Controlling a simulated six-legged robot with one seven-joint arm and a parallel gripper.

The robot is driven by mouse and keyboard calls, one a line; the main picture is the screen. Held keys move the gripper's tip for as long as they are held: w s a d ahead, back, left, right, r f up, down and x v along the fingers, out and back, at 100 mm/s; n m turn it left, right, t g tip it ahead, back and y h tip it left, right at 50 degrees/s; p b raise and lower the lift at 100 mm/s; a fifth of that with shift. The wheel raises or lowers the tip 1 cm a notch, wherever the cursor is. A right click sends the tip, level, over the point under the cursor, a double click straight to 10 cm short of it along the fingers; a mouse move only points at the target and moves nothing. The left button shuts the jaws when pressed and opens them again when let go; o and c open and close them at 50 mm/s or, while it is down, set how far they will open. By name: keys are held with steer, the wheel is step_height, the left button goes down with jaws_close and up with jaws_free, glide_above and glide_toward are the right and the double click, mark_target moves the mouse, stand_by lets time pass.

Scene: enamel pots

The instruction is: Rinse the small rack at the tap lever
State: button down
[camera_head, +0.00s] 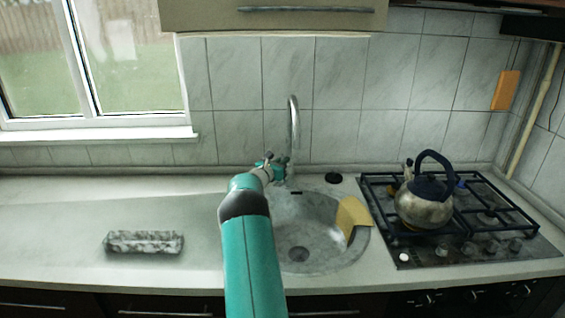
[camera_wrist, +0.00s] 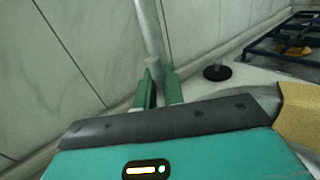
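The small rack seems to be the grey-and-white speckled block (camera_head: 144,242) lying on the counter left of the sink. The curved metal tap (camera_head: 294,125) rises behind the sink; its column also shows in the wrist view (camera_wrist: 150,30). My gripper (camera_head: 272,165) is at the tap's base, where the lever would be; my gripper hides most of that area. In the wrist view my two green fingers (camera_wrist: 159,90) stand a narrow gap apart, in front of the tap's lower part. I cannot tell whether they grip the lever. The rack is apart from my gripper.
The round sink (camera_head: 275,256) is partly behind my arm, with a yellow cloth (camera_head: 352,216) over its right rim. A black stopper (camera_head: 333,178) sits behind it. A kettle (camera_head: 425,207) stands on the hob (camera_head: 470,250) at right. The left counter is mostly clear.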

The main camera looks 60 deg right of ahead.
steer(key=shift+a+f, duration=0.15)
steer(key=shift+a, duration=0.05)
steer(key=shift+w+a+h, duration=0.1)
steer(key=shift+a+h, duration=0.2)
steer(key=shift+h, duration=0.3)
steer(key=c, duration=1.7)
jaws_free()
steer(key=a, duration=0.4)
steer(key=w+a+f, duration=0.1)
steer(key=a, duration=0.8)
steer(key=shift+w+a+f, duration=0.2)
steer(key=shift+w+a, duration=0.05)
steer(key=shift+a, duration=0.05)
